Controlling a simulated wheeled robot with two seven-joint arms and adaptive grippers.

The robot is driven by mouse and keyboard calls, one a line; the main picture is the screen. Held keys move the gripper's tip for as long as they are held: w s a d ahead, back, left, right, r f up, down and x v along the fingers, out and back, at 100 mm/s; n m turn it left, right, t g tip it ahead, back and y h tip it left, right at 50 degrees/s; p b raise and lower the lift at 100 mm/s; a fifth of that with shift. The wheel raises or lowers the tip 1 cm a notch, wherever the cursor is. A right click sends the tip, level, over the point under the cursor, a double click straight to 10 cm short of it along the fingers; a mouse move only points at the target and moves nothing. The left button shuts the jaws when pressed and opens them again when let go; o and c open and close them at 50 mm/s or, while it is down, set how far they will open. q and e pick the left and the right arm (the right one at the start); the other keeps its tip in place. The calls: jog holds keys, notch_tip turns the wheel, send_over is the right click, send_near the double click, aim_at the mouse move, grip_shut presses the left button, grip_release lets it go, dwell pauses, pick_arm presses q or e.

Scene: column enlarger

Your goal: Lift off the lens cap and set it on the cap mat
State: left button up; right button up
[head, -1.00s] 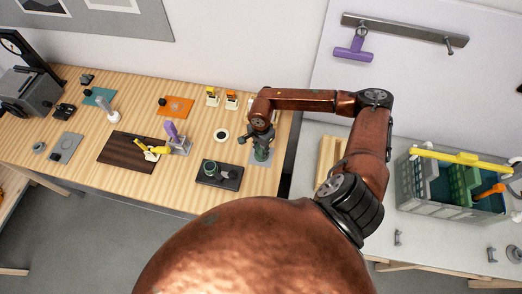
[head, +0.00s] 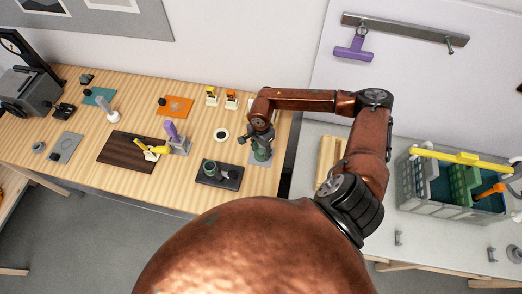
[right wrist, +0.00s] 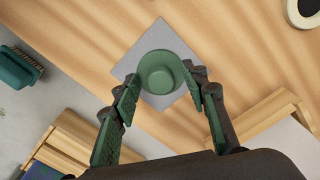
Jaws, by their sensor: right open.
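The lens cap (right wrist: 160,72), a green round piece with a raised rim, is over the grey square cap mat (right wrist: 181,44) in the right wrist view. It appears to rest on the mat. My right gripper (right wrist: 166,92) is open, with its green-padded fingers on either side of the cap. In the head view the right gripper (head: 259,140) points down over the cap (head: 262,155) and the mat (head: 256,162), hiding part of both. My left gripper is not in view.
A black base (head: 230,183) with a green and dark round part stands left of the mat. A white ring with a dark centre (head: 221,135) lies behind it. The table's right edge is close by the mat. A grey crate (head: 425,200) stands on the side counter.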

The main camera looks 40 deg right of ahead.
jog(key=shift+r, duration=0.2)
jog(key=shift+r+p, duration=1.8)
jog(key=shift+r, duration=2.05)
notch_tip(320, 180, up, 12)
